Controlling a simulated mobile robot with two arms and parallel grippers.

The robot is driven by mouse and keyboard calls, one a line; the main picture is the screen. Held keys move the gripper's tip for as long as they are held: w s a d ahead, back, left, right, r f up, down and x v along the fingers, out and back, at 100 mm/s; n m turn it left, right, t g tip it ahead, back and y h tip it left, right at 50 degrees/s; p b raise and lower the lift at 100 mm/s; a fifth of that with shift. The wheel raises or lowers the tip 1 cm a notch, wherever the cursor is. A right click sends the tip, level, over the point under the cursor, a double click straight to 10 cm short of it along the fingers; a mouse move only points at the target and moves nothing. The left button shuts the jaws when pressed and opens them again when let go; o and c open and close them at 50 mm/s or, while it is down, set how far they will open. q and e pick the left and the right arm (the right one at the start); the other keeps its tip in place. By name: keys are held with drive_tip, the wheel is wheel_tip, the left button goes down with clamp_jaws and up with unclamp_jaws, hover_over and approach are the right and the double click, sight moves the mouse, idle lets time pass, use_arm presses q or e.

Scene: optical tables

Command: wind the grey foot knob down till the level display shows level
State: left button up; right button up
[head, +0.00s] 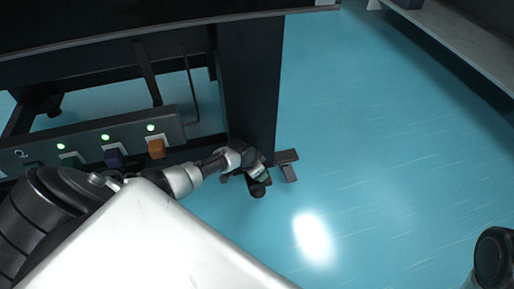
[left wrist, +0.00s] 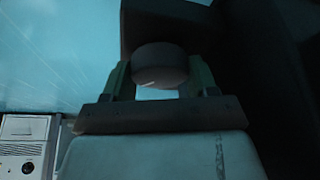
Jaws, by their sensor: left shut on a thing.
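The grey foot knob (left wrist: 160,66) is a dark grey round knob with a pale mark on its face, seen in the left wrist view. My left gripper (left wrist: 160,80) is shut on it, one finger on each side. In the head view my left gripper (head: 259,178) is low beside the foot of the dark table leg (head: 250,85), and the knob cannot be clearly made out there. I cannot make out a level display reading in either view. My right gripper is not in view.
A small dark bracket (head: 287,157) sits right of the leg. A pale box (left wrist: 25,143) with a dial shows in the wrist view. Blue floor is open to the right.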

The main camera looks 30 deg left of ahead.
use_arm(q)
drive_tip(key=o, duration=0.9)
drive_tip(key=shift+n, duration=0.3)
